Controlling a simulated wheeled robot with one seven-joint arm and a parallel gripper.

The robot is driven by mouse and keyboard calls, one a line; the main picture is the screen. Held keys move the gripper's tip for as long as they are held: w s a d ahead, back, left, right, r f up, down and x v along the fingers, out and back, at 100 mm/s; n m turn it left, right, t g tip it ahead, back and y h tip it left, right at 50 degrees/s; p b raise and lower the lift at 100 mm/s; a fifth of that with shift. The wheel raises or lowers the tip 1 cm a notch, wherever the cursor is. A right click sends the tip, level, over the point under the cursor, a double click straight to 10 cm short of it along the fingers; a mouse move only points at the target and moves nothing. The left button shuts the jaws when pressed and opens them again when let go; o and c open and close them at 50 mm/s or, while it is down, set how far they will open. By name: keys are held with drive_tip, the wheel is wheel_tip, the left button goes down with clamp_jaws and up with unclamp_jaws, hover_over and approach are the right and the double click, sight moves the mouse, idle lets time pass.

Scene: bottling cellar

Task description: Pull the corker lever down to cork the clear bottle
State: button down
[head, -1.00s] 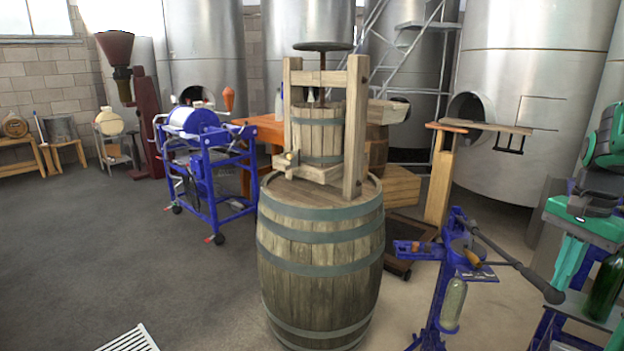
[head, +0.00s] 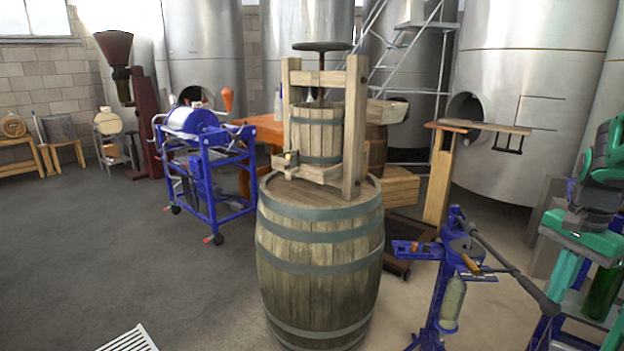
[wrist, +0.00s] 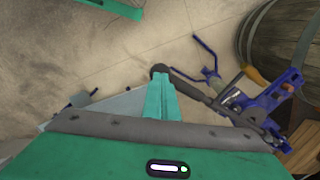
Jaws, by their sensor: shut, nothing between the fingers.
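The blue floor corker (head: 440,285) stands on the floor at the right of the head view. The clear bottle (head: 453,303) is upright in it. The corker lever (head: 505,262) slopes down to the right and ends in a dark knob (head: 548,308). My teal gripper (head: 556,312) reaches down from the right edge, shut and empty, its fingertips at the knob. The wrist view shows the gripper (wrist: 160,82) close over the lever knob (wrist: 160,71). Contact looks likely, but I cannot tell for sure. The lever (wrist: 193,86) runs right to the corker (wrist: 262,105).
A barrel (head: 320,265) with a basket press (head: 318,135) on it stands left of the corker. A green bottle (head: 602,292) stands behind my gripper at the right. A blue wheeled machine (head: 208,165) is farther left.

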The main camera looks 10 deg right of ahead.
sight(551, 310)
drive_tip(key=shift+s+f, duration=0.15)
drive_tip(key=shift+f, duration=1.25)
drive_tip(key=shift+s+f, duration=0.1)
drive_tip(key=shift+f, duration=1.3)
drive_tip(key=shift+f, duration=0.9)
